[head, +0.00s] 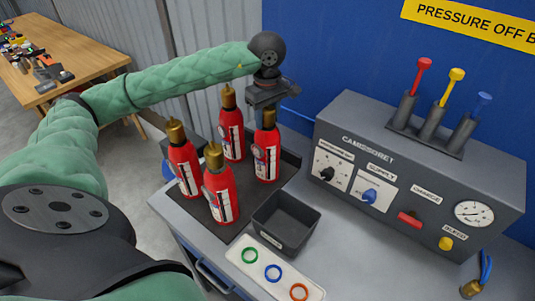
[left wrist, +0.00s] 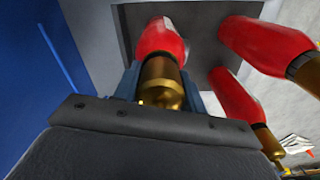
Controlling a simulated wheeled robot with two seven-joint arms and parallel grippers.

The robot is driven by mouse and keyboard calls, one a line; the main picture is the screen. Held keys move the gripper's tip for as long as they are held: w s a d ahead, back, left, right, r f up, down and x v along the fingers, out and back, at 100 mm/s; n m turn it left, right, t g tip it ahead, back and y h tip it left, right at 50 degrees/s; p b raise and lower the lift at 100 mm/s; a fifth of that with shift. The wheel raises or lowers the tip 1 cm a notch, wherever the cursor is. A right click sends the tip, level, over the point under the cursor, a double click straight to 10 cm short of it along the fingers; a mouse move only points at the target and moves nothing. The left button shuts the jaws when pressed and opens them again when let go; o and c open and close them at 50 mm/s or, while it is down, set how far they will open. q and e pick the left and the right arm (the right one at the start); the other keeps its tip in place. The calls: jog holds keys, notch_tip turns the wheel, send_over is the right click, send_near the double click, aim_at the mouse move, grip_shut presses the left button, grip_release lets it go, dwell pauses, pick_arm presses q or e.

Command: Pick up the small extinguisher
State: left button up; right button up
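Several red extinguishers with brass tops stand upright on a dark mat (head: 245,225) on the grey bench in the head view. They look close in size: a right one (head: 266,155), a back one (head: 231,135), a left one (head: 184,165) and a front one (head: 219,195). My left gripper (head: 266,104) points down at the top of the right one. In the left wrist view its blue-grey fingers (left wrist: 160,88) sit on both sides of that extinguisher's brass top (left wrist: 161,80). Whether they press on it is not clear. My right gripper is out of view.
A grey control panel (head: 420,170) with levers and a gauge stands right. A wooden table (head: 70,50) is far left.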

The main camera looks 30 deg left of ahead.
pick_arm(q)
grip_shut()
